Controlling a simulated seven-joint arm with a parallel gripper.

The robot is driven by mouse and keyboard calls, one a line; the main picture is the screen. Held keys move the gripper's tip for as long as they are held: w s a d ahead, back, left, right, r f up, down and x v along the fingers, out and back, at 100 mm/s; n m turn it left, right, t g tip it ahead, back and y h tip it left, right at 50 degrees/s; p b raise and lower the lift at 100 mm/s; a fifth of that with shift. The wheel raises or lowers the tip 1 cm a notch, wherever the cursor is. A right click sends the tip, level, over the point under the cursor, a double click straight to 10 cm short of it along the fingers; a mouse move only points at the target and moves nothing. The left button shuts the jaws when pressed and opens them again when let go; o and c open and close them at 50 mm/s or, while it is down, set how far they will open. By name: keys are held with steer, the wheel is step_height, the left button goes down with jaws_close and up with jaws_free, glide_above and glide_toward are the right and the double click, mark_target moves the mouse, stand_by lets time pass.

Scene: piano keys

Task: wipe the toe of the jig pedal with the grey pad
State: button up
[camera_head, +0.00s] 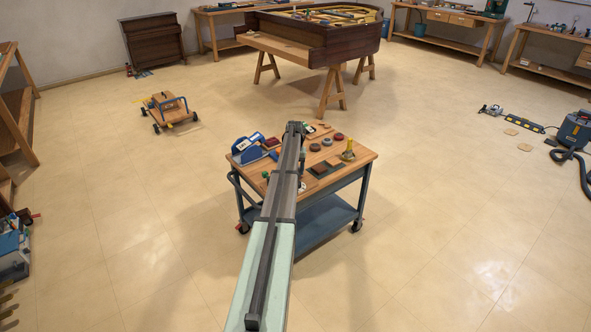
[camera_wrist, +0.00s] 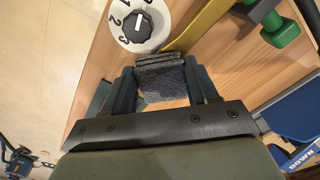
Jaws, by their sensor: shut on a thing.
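My gripper (camera_wrist: 160,88) is shut on the grey pad (camera_wrist: 162,80), a dark, rough-textured block between its two fingers. In the head view my gripper (camera_head: 295,128) is over the workbench cart. A flat brass-yellow bar (camera_wrist: 206,22), which looks like the jig pedal, runs from just beyond the pad toward the upper right of the wrist view. Its near end lies beside the pad's far edge; I cannot tell whether they touch. My arm appears to hide the bar in the head view.
A white dial with a black knob (camera_wrist: 138,27) stands beside the bar. A green dumbbell-shaped piece (camera_wrist: 278,28) and a blue block marked DOWN (camera_wrist: 298,122) are to the right.

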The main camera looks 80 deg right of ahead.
steer(key=s+d, duration=0.1)
steer(key=s+d+f, duration=0.1)
steer(key=d, duration=0.1)
steer(key=shift+s+f, duration=0.15)
steer(key=shift+s, duration=0.2)
steer(key=shift+s+d, duration=0.5)
step_height(320, 180, up, 2)
steer(key=shift+a+r, duration=0.1)
steer(key=shift+a, duration=0.05)
step_height(320, 180, up, 6)
steer(key=shift+f, duration=0.25)
steer(key=shift+w, duration=0.1)
